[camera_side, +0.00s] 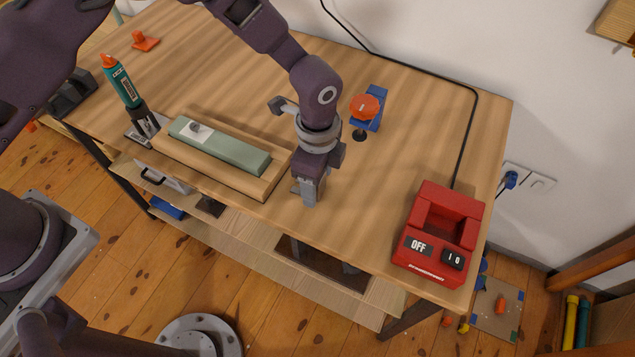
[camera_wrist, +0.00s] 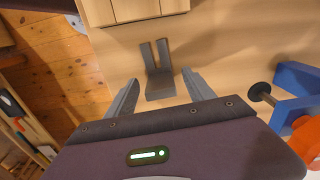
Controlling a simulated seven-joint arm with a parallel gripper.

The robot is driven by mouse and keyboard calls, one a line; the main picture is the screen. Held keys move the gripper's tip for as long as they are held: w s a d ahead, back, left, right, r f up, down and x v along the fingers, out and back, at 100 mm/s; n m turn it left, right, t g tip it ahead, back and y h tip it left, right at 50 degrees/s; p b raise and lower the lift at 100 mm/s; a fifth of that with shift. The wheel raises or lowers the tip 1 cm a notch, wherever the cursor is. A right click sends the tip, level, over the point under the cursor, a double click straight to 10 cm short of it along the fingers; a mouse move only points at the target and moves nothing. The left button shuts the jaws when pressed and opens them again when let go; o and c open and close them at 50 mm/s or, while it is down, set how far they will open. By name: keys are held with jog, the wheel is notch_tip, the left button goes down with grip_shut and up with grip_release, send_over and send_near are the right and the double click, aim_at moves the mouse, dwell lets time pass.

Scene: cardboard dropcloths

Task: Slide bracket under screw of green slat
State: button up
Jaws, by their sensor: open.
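The pale green slat (camera_side: 225,148) lies on a wooden block (camera_side: 215,167) on the bench. A small screw with a light patch around it (camera_side: 196,129) sits near the slat's left end. The grey forked bracket (camera_wrist: 158,84) lies on the bench in the wrist view, its two prongs pointing toward the wooden block (camera_wrist: 135,9). In the side view my gripper mostly hides the bracket. My gripper (camera_side: 308,197) is low over the bench, right of the block. In the wrist view its open fingers (camera_wrist: 161,79) are on either side of the bracket, apart from it.
A blue clamp with an orange knob (camera_side: 366,107) stands behind my gripper. A red switch box (camera_side: 440,232) stands at the right, its black cable (camera_side: 472,125) running behind. The bench's front edge is close to my gripper.

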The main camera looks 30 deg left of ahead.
grip_shut()
jog(key=shift+r, duration=0.2)
notch_tip(320, 180, up, 9)
jog(key=shift+w+a+f, duration=0.1)
jog(key=s+a+r+m, duration=0.1)
jog(key=a+r, duration=0.1)
jog(key=a, duration=1.8)
jog(key=shift+a, duration=0.3)
